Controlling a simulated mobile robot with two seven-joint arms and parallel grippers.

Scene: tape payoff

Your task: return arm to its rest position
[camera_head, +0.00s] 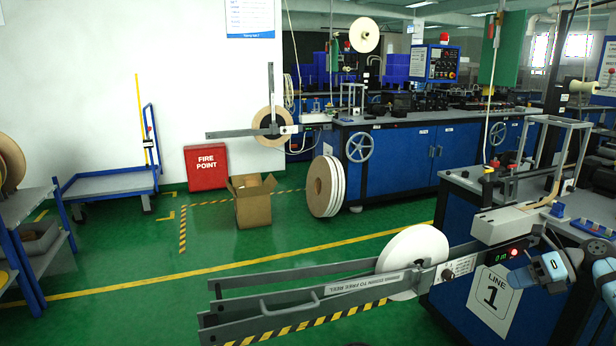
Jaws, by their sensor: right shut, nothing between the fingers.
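My right arm comes in at the lower right. Its blue and grey gripper (526,275) is shut and empty beside the Line 1 machine, close to the small green display and red button (512,251). The payoff arm (340,290), a long grey bar with yellow-black stripes, reaches left from this machine. A white tape reel (413,258) stands upright at the bar. Whether the gripper touches the machine's side cannot be told. My left gripper is out of view.
The blue Line 1 cabinet (458,290) with a grey top stands close at the right. A second blue machine (395,165) stands behind. An open cardboard box (254,208) and large reels (320,187) stand on the green floor. A blue cart (108,184) is at left.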

